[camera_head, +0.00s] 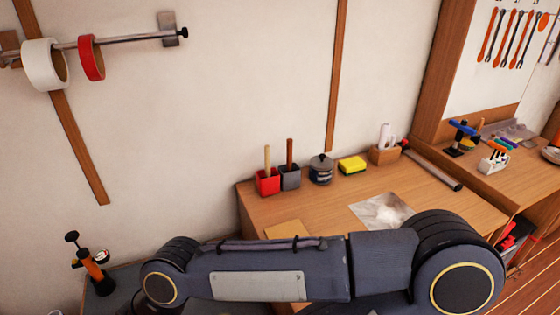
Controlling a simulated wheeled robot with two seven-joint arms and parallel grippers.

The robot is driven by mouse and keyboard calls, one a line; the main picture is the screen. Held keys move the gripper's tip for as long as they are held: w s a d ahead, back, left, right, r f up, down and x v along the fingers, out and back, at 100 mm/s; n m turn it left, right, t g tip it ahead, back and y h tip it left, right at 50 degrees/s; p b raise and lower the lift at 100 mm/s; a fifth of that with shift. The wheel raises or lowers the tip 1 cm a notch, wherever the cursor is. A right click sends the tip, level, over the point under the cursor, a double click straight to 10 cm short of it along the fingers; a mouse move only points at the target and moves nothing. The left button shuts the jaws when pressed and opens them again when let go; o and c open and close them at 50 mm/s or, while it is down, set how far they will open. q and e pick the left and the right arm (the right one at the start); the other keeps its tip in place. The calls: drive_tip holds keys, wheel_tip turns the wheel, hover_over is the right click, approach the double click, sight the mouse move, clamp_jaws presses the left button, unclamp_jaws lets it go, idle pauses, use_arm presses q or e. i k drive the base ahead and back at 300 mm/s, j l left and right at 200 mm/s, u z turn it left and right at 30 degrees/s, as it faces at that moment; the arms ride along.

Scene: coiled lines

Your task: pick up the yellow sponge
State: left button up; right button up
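The yellow sponge (352,164) lies on the wooden desk top near the back wall, with a dark strip along its lower side. It is fully visible and nothing touches it from my side. Neither of my grippers is in view. One of my dark arm links crosses the bottom of the view, in front of the desk, and hides the desk's front part.
A dark lidded pot (321,170) stands just left of the sponge, beside grey (290,179) and red (268,182) holders with sticks. A wooden box (384,155) stands to its right. A clear bag (382,211) and a dark tube (433,167) lie on the desk.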

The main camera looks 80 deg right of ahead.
sight(354, 166)
drive_tip(key=z, duration=3.35)
